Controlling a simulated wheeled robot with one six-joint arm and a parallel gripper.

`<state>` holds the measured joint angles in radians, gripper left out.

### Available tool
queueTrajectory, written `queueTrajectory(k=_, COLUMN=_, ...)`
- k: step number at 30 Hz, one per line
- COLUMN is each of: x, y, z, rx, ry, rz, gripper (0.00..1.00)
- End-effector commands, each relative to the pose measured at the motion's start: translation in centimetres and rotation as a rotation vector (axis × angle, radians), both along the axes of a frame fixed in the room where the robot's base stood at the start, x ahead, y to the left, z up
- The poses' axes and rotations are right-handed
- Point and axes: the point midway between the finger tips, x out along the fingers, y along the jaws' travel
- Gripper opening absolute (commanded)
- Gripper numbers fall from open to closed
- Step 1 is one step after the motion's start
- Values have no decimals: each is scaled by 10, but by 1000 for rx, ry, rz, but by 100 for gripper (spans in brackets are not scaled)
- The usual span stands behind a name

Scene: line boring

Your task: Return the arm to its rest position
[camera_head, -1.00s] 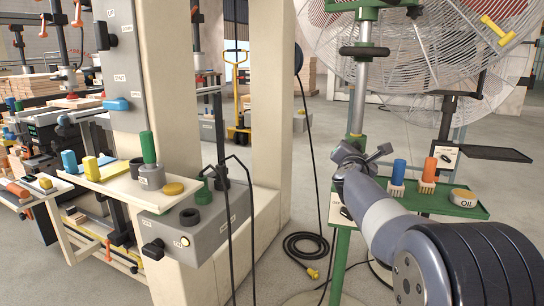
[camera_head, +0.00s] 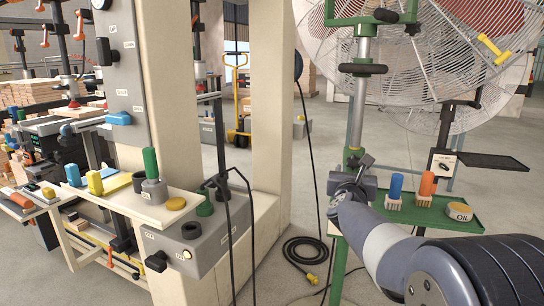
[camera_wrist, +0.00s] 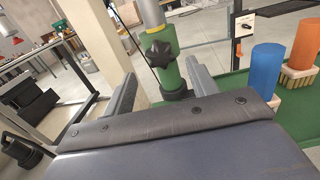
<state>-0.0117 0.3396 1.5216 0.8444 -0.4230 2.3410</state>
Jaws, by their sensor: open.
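My arm reaches in from the lower right, partly in front of the green tray (camera_head: 465,222).
The tray holds a blue-handled brush (camera_head: 395,190), an orange-handled brush (camera_head: 426,187) and an oil tin (camera_head: 459,212). A large caged fan (camera_head: 430,60) stands behind. A cable (camera_head: 305,250) lies coiled on the floor. A beige machine (camera_head: 185,110) with a tool shelf (camera_head: 150,205) is left.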

Motion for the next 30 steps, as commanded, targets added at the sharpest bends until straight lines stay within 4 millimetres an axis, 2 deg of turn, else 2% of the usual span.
queueTrajectory(k=4, x=-23, y=7, z=-2, rx=1, ry=-2, rz=1, gripper=55)
queueTrajectory(k=6, x=-26, y=6, z=14, rx=-50, ry=23, rz=10, gripper=55)
queueTrajectory(k=30, x=-73, y=9, z=66, rx=-594, ry=274, rz=153, gripper=55)
